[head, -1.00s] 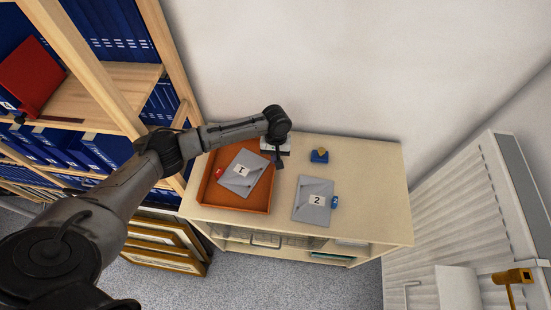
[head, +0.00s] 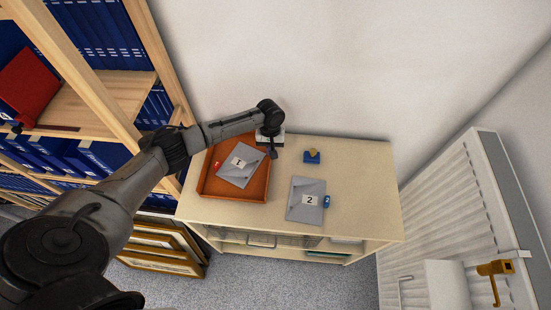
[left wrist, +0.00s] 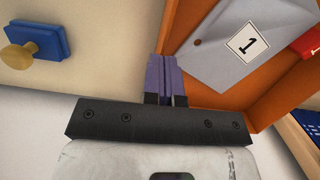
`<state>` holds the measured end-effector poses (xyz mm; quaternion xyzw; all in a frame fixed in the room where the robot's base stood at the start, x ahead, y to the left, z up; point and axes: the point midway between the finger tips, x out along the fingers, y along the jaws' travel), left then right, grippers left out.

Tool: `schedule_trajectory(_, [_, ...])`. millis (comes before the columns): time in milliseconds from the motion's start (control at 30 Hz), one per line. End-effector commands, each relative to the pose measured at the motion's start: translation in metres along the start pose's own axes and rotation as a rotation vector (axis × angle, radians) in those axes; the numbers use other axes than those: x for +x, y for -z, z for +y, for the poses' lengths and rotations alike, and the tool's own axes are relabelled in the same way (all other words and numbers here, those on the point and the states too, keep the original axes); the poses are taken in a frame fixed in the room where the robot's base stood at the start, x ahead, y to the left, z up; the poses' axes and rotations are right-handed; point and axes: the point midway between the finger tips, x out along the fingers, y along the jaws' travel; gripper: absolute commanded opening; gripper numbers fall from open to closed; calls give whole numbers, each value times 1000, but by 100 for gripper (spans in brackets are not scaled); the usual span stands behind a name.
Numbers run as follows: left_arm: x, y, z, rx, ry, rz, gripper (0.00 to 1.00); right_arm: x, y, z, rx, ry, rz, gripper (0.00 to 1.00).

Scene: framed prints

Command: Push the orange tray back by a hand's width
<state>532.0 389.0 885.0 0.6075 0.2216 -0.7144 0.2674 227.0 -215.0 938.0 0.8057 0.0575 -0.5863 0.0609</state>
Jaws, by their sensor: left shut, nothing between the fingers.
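The orange tray (head: 258,186) lies on the left part of the pale cabinet top and shows in the left wrist view (left wrist: 240,92). A grey envelope (head: 231,175) labelled 1 and a red object (head: 217,166) lie in it. My left gripper (head: 273,154) is shut and empty, pointing down at the tray's back right corner. In the left wrist view its purple fingers (left wrist: 164,58) overlap the tray's side wall; I cannot tell whether they touch it. My right gripper is in neither view.
A grey envelope (head: 300,211) labelled 2, with a blue object (head: 326,202), lies right of the tray. A blue block with a tan knob (head: 312,157) stands behind it. A bookshelf (head: 160,60) rises at left. The cabinet top's right end (head: 365,190) is clear.

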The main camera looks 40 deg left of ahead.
Motion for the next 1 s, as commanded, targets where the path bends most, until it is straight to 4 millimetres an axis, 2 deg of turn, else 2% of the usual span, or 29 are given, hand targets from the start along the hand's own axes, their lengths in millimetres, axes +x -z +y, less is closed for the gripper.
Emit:
schedule_trajectory(33, [13, -2, -6, -4, 19, -6, 0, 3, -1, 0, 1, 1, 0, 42])
schedule_trajectory(200, [13, -2, -7, -5, 19, -5, 0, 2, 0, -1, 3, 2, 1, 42])
schedule_trajectory(500, [-3, -5, -7, -7, 20, -8, 0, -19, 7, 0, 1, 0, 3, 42])
schedule_trajectory(667, [-6, -4, -5, -6, 15, -7, 0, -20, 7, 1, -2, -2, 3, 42])
schedule_trajectory(833, [-26, -3, -3, -4, 9, -3, 0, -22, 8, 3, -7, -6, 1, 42])
schedule_trajectory(1000, [-60, -2, -2, -4, 8, -1, 0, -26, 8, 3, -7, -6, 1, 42])
